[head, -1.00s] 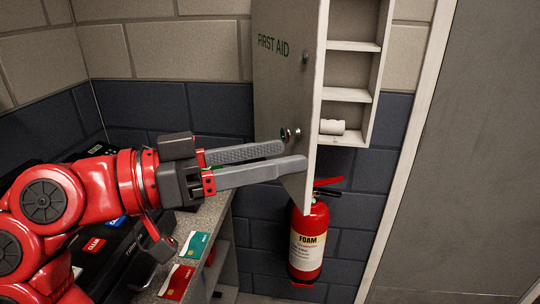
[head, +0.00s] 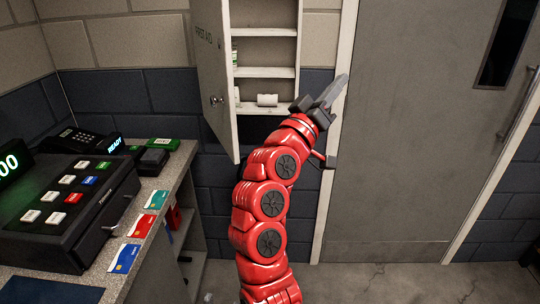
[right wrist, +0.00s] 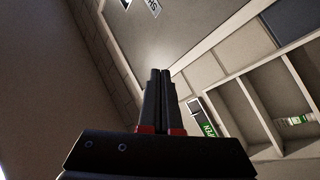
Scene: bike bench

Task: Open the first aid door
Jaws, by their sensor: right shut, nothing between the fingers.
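The first aid door (head: 211,75) stands open on the left side of the wall cabinet in the head view, its lettered face toward the left. A round knob (head: 216,99) is on it. The cabinet's shelves (head: 265,72) are exposed; they also show in the right wrist view (right wrist: 247,108). My right gripper (head: 335,93) is shut and empty, just right of the cabinet's lower corner and apart from the door. Its closed fingers show in the right wrist view (right wrist: 158,85). My left gripper is out of view.
A white roll (head: 267,100) lies on the bottom shelf. A counter (head: 150,192) at left holds a cash register (head: 75,200), a phone (head: 85,141) and several cards. A grey room door (head: 405,130) is at right. Floor shows at lower right.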

